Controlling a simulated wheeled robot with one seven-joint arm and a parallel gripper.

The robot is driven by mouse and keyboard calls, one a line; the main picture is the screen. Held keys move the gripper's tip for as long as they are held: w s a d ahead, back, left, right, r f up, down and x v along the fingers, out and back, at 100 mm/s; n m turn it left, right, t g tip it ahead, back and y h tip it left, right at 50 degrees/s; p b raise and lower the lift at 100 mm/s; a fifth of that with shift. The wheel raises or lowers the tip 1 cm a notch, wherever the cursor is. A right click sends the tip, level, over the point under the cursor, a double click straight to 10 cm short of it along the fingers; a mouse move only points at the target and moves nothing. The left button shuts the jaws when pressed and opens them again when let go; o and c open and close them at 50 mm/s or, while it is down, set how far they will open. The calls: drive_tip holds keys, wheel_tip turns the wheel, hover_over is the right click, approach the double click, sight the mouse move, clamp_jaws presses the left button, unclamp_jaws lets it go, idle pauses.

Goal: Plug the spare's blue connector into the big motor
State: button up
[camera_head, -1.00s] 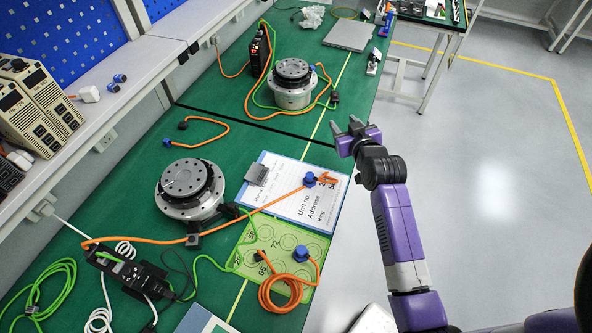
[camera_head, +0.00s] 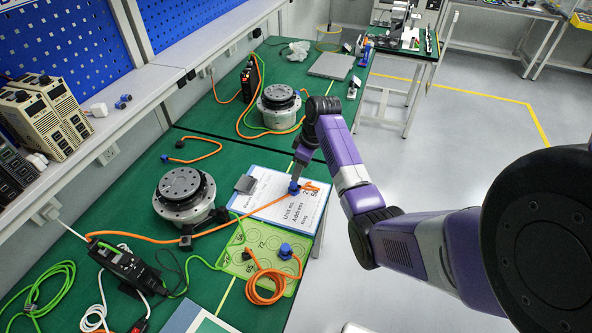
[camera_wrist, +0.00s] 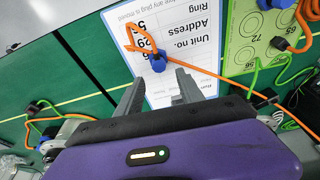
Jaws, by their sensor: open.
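The near silver motor (camera_head: 183,196) with a black top stands on the green bench; a second motor (camera_head: 279,108) stands farther back. A blue connector (camera_head: 294,187) on an orange cable lies on the clipboard sheet; it also shows in the wrist view (camera_wrist: 158,62). A coiled orange cable (camera_head: 264,287) with a blue connector (camera_head: 286,251) lies on the green card. A short orange cable (camera_head: 205,155) with a blue end (camera_head: 165,158) lies behind the near motor. No label shows which is the spare. My gripper (camera_head: 297,176) is open above the clipboard, its fingers (camera_wrist: 157,94) apart and empty near that connector.
The clipboard (camera_head: 262,212) and green card (camera_head: 234,262) lie right of the near motor. A black drive box (camera_head: 125,265) with white and green cables is at the front left. A shelf with beige power supplies (camera_head: 45,118) borders the left. The bench's right edge is close to the clipboard.

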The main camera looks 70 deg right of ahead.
sight(294, 183)
drive_tip(key=b+x, duration=0.5)
drive_tip(key=shift+d, duration=0.1)
drive_tip(key=shift+b+x, duration=0.8)
drive_tip(key=shift+x, duration=0.7)
clamp_jaws()
drive_tip(key=shift+r, duration=0.2)
drive_tip(key=shift+w+p+v, duration=0.2)
drive_tip(key=shift+p+v, duration=0.55)
drive_tip(key=shift+p, duration=0.1)
drive_tip(key=shift+w+p+v, duration=0.15)
drive_tip(key=shift+p+v, duration=0.65)
drive_tip(key=shift+w+p+v, duration=0.2)
drive_tip(key=shift+p+v, duration=0.55)
drive_tip(key=shift+p, duration=0.1)
drive_tip(key=shift+r, duration=0.15)
